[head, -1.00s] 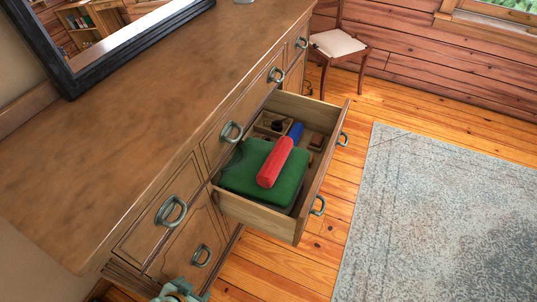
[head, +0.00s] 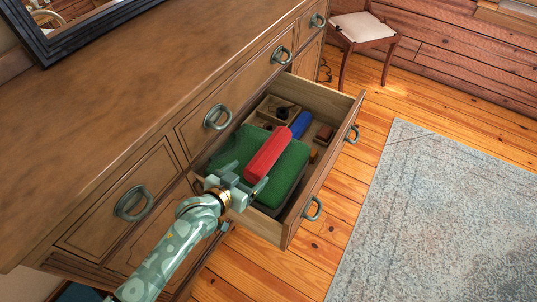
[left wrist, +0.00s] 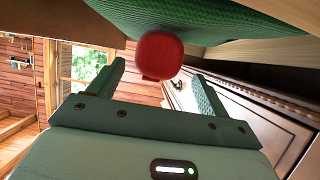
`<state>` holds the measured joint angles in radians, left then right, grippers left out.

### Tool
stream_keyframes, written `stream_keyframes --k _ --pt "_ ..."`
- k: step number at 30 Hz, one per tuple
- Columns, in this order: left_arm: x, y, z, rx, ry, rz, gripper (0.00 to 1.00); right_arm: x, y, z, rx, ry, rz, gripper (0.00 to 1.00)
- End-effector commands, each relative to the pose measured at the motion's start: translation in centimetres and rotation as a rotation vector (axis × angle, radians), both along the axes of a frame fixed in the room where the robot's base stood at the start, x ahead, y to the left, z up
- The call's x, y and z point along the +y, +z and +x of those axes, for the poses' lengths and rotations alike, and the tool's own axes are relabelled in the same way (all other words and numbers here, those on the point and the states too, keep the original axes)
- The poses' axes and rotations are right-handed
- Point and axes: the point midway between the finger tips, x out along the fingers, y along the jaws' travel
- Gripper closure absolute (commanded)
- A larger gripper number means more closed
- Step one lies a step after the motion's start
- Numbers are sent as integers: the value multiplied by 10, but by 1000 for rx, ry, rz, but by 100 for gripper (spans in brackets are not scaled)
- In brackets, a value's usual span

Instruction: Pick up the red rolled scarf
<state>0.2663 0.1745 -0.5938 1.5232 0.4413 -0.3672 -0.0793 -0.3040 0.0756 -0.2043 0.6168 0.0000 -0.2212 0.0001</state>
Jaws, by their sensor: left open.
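The red rolled scarf (head: 268,153) lies on a green folded cloth (head: 288,176) inside the open drawer (head: 296,222). In the left wrist view the scarf's round red end (left wrist: 159,56) faces me, between and beyond the fingertips. My left gripper (head: 240,183) is at the near end of the scarf, at the drawer's near side. Its two fingers (left wrist: 158,82) are apart with nothing held between them. In the head view the fingers partly hide the scarf's near end. My right gripper is not in view.
A blue roll (head: 300,125) lies beyond the scarf, with a small wooden tray (head: 268,107) and small items around it. The wooden dresser top (head: 150,100) rises at the left. A chair (head: 362,28) and a rug (head: 440,210) are on the floor at the right.

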Motion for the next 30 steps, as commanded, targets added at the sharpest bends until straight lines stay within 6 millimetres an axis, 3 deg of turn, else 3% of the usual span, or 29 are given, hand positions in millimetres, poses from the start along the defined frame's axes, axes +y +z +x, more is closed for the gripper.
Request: stream_keyframes --k 4,10,15,21,23,27,30 --pt "-7 -6 8 1 0 0 22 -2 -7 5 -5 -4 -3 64" --pt "-27 -25 28 5 1 -2 22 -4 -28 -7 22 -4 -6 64" --pt "-35 -27 40 2 2 0 22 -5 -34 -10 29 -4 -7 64" --pt "-35 -24 41 -1 1 1 22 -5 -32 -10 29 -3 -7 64" --pt "-35 -24 41 -1 1 1 36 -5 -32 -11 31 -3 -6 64" --pt "-35 -24 41 -1 1 1 73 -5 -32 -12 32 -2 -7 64" --pt "-35 -24 41 -2 1 0 73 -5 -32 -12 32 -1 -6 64"
